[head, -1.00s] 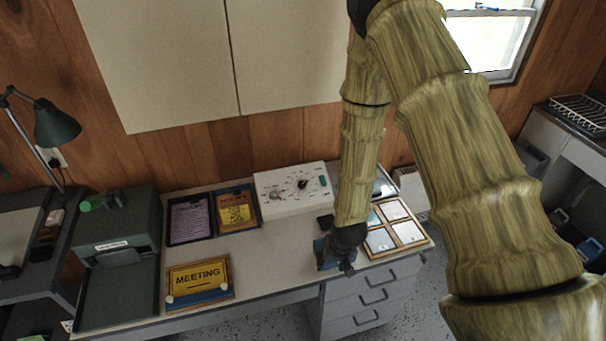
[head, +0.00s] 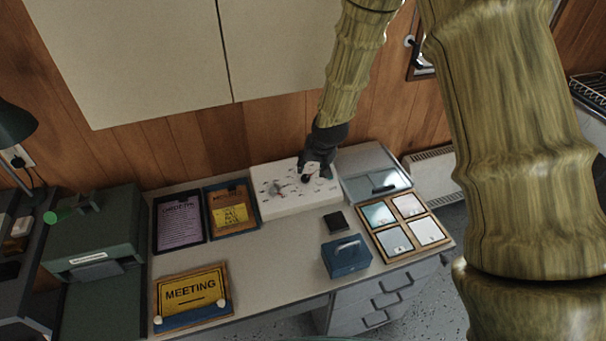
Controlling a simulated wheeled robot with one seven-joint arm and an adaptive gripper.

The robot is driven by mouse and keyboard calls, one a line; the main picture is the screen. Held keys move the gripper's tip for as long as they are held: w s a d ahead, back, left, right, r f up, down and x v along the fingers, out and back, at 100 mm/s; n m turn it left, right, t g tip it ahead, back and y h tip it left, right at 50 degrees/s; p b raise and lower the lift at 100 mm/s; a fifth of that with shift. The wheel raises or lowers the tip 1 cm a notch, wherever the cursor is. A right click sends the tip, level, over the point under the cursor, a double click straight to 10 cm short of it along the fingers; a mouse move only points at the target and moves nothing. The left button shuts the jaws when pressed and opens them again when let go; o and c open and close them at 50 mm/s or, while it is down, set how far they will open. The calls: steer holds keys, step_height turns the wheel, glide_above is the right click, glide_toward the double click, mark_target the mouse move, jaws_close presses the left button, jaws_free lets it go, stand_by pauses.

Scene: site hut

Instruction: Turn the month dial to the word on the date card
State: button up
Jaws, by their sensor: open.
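A white panel (head: 285,207) with dials stands against the wall at the back of the desk. A grey dial (head: 277,191) with marks around it is on its left part. My gripper (head: 310,180) is open over the right part, fingers down at a dark knob there, mostly hidden; I cannot tell whether they touch. The lettering is too small to read, so I cannot tell which dial is the month dial.
A purple sheet in a black tray (head: 180,220) and a MEETING sign (head: 191,292) are on the left. A blue box (head: 346,258) with a handle, a small black block (head: 335,221) and a wooden tray of cards (head: 372,237) are right. The middle of the desk is clear.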

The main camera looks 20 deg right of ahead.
mark_target(306, 177)
steer(key=shift+p+x, duration=1.8)
steer(key=shift+x, duration=3.5)
steer(key=shift+w+r, duration=0.15)
steer(key=shift+w, duration=0.05)
steer(key=c, duration=1.1)
steer(key=shift+o, duration=0.2)
steer(key=shift+m+b, duration=0.3)
